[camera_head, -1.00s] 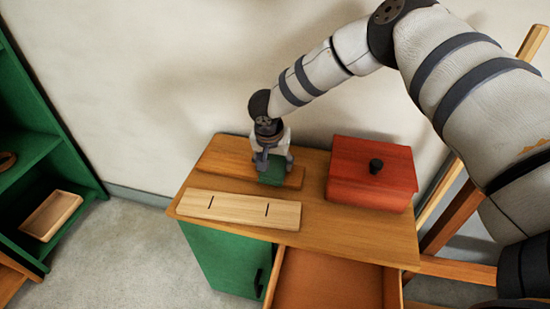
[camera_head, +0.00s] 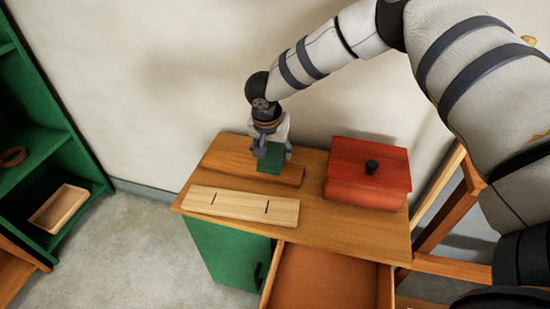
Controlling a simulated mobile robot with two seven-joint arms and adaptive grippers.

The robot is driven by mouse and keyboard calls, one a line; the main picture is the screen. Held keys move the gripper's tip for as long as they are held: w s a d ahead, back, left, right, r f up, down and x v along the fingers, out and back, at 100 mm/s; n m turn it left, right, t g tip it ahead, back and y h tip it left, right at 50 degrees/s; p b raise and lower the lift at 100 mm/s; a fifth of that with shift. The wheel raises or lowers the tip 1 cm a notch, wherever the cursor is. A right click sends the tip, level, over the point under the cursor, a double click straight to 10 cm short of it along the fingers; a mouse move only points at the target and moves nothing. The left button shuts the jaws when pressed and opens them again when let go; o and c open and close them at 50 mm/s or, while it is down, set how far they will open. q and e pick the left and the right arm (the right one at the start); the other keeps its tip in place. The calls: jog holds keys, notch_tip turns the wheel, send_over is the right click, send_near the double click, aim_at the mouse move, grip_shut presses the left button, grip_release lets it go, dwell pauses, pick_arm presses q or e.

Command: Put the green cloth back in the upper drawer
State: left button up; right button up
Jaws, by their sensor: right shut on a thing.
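The green cloth (camera_head: 270,160) is a small dark green folded piece above the wooden cabinet top, over a brown wooden board. My right gripper (camera_head: 271,154) points down and is shut on the cloth. The cloth looks slightly raised off the board, though its underside is hard to make out. The upper drawer (camera_head: 325,277) is pulled open at the front right of the cabinet; the part of its floor in view is bare. My left gripper is not in view.
A red box with a black knob (camera_head: 368,172) stands on the cabinet top at the right. A pale board with two dark slots (camera_head: 241,205) lies along the front. A green shelf (camera_head: 40,150) stands at the far left, with a small wooden tray (camera_head: 60,208).

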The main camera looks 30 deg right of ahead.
jog(key=shift+r, duration=0.25)
dwell(0.4)
